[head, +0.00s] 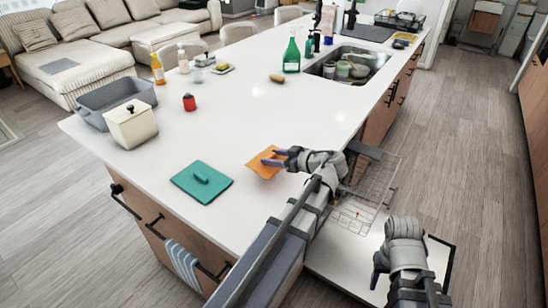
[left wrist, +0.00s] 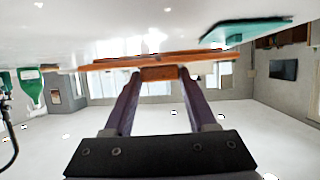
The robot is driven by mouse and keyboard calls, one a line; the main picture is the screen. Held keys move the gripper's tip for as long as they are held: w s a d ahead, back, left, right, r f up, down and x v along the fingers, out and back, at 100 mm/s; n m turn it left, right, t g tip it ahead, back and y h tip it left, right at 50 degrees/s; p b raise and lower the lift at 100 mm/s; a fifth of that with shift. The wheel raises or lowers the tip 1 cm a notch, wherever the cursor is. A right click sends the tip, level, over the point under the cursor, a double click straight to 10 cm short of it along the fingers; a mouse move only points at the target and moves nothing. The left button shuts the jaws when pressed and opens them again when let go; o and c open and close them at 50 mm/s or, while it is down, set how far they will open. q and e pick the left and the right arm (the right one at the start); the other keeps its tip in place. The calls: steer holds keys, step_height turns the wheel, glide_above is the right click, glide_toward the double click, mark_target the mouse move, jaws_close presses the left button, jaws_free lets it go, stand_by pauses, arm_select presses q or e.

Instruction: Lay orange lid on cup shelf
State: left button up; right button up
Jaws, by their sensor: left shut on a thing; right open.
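The orange lid (head: 262,164) is a flat square at the right part of the white island counter. My left gripper (head: 283,158) is shut on its raised handle; the left wrist view shows the handle (left wrist: 160,73) between the fingertips (left wrist: 158,76) and the lid edge-on (left wrist: 210,56). Whether the lid touches the counter I cannot tell. A wire rack (head: 378,178), likely the cup shelf, is pulled out beside the island, partly behind my left arm. My right gripper (head: 378,268) is open and empty, low over a white open door panel (head: 338,247).
A teal lid (head: 201,181) lies left of the orange one. A grey tub (head: 117,97), a cream canister (head: 130,124) and a red item (head: 189,102) stand further left. A green spray bottle (head: 291,54) and a sink with dishes (head: 346,67) are behind. The middle counter is clear.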

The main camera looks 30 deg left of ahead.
arm_select(q)
step_height(320, 180, up, 4)
steer(key=p, duration=0.3)
steer(key=shift+r, duration=0.25)
arm_select(e)
step_height(320, 180, up, 4)
steer(key=shift+r, duration=0.25)
